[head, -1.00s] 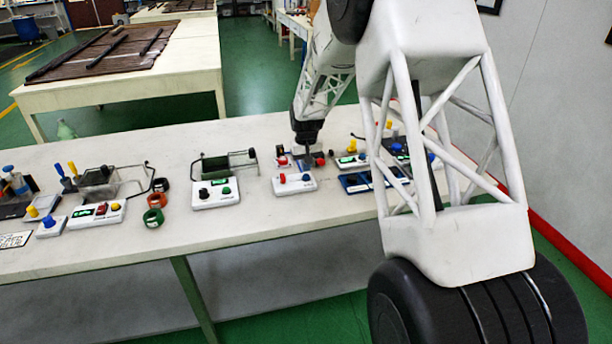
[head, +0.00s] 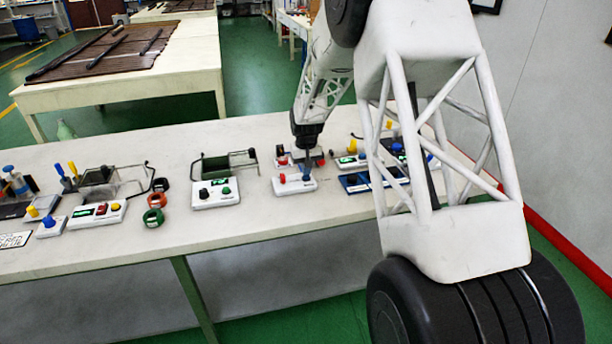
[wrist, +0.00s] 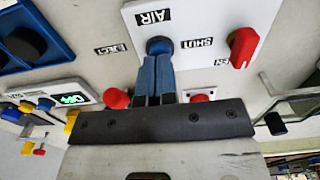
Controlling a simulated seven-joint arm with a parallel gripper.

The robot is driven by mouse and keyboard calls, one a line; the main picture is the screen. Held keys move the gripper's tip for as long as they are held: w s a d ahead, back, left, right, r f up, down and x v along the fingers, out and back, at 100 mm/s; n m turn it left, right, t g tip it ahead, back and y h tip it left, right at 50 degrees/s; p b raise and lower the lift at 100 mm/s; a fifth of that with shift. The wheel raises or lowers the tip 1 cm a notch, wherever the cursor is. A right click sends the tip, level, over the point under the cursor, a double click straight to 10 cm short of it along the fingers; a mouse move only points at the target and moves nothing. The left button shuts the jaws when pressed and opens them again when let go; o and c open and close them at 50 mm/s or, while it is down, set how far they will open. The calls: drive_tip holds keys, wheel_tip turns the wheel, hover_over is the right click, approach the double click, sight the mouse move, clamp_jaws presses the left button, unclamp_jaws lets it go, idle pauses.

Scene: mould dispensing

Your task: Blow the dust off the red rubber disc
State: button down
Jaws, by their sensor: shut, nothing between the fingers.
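My gripper (head: 307,172) is shut and empty, pointing down at a white control box (head: 294,188) on the bench. A red knob (wrist: 243,46) is on the same panel (wrist: 195,20). I cannot identify the red rubber disc with certainty; a red round piece (wrist: 116,98) shows left of the fingers.
A blue tray (head: 362,183) is close on the right. The bench front (head: 250,225) is clear.

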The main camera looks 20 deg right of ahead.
drive_tip(key=shift+f, duration=0.55)
idle(1.6)
drive_tip(key=shift+r, duration=0.15)
idle(0.5)
wheel_tip(320, 180, up, 11)
drive_tip(key=shift+r, duration=0.2)
idle(1.5)
idle(0.3)
